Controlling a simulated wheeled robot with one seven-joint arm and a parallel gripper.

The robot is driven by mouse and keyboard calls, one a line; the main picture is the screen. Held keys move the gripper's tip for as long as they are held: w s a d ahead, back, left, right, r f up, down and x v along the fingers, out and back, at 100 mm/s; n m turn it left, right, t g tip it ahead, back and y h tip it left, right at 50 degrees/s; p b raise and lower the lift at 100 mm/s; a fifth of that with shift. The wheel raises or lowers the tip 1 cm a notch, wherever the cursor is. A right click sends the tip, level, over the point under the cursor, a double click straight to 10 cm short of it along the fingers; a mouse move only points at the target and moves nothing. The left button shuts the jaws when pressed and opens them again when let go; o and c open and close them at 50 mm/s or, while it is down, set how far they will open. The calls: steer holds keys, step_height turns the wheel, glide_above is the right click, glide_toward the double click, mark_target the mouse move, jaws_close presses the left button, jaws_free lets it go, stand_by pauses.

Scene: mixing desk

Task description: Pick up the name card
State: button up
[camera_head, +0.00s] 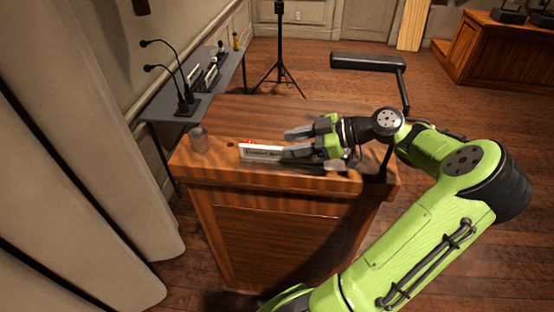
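The name card (260,154) is a long pale plate with dark lettering. It stands upright on the wooden desk (220,172), near its front edge. My gripper (287,144) is at the card's right part, pointing left. Its two dark fingers are spread apart. The nearer finger overlaps the right part of the card in the picture and hides some of it. The farther finger is behind the card, over the desk top. I cannot tell whether a finger touches the card.
A small red item (250,142) shows just behind the card. A side table (163,103) with two thin microphones stands at back left. The desk top behind my gripper is mostly clear.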

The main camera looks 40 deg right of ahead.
mark_target(272, 147)
steer(key=x, duration=0.5)
steer(key=shift+w+a, duration=0.1)
steer(key=shift+w, duration=0.05)
steer(key=shift+c, duration=0.7)
jaws_close()
